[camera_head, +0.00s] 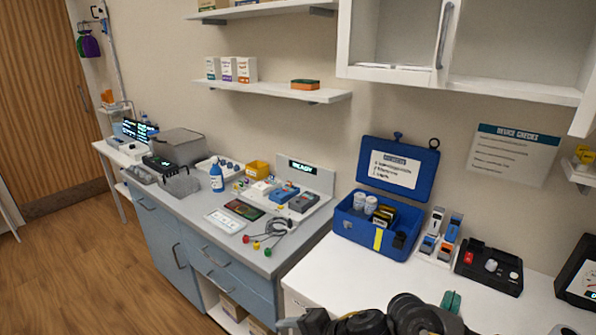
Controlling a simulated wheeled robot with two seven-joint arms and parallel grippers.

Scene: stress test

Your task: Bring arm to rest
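Part of my dark arm (408,314) shows along the bottom edge, right of centre, in front of the white counter. It seems to be my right arm, stretching toward the left of the picture. Its grey and black end (300,322) is near the bottom edge, by the gap between the blue-grey cabinet and the white counter. The picture edge cuts it off, so its fingers cannot be made out and I see nothing clearly held. My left gripper is not in view.
The white counter (335,285) carries an open blue case (366,237), a rack of small blue and orange items (440,238) and a black tray (489,268). The grey worktop (190,207) holds a blue bottle (217,178) and cables (270,234). Wooden floor lies left.

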